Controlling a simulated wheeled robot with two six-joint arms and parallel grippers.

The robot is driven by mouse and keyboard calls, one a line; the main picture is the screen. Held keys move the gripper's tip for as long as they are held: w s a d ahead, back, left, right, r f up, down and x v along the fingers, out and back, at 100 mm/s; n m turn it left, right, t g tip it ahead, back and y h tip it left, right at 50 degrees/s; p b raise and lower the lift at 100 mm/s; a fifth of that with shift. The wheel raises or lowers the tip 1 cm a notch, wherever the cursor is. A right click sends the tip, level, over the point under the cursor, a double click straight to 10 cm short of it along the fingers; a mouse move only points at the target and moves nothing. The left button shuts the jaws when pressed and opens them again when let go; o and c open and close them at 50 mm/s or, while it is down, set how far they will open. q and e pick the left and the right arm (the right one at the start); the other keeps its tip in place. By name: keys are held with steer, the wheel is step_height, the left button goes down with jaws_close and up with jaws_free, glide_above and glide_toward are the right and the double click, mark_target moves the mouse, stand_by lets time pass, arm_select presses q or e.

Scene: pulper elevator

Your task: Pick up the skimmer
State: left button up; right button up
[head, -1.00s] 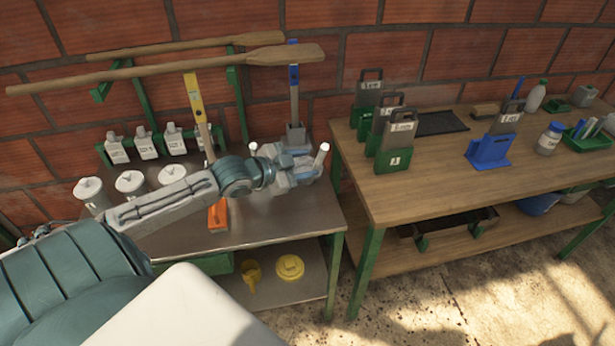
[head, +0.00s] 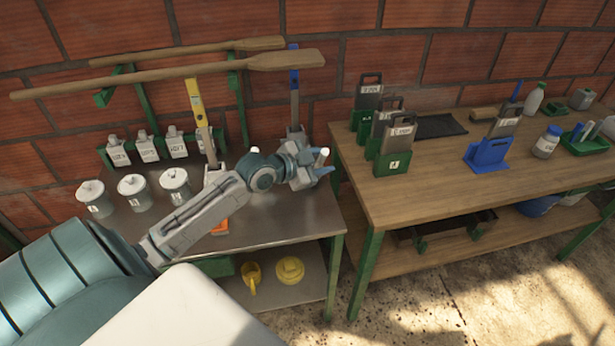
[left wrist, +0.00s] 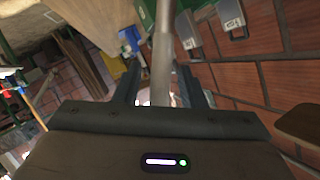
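An upright tool with a blue top (head: 294,82) and grey shaft stands against the wall at the back of the metal table; it looks like the skimmer, though its lower part is hidden behind my arm. My left gripper (head: 326,162) is in front of its lower part, pointing right. In the left wrist view a greyish shaft (left wrist: 162,60) runs between the two fingers of my left gripper (left wrist: 160,85), with gaps on both sides. The fingers look open around it; I cannot tell for certain which tool it belongs to. My right gripper is not in view.
A second upright tool with a yellow top (head: 195,100) stands left of it. Two wooden paddles (head: 200,70) hang across the wall above. Lidded cans (head: 132,190) stand at the left. A wooden table (head: 440,180) with green holders and a blue holder (head: 488,152) is at right.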

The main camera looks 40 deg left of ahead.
arm_select(q)
jaws_close()
stand_by(1.2)
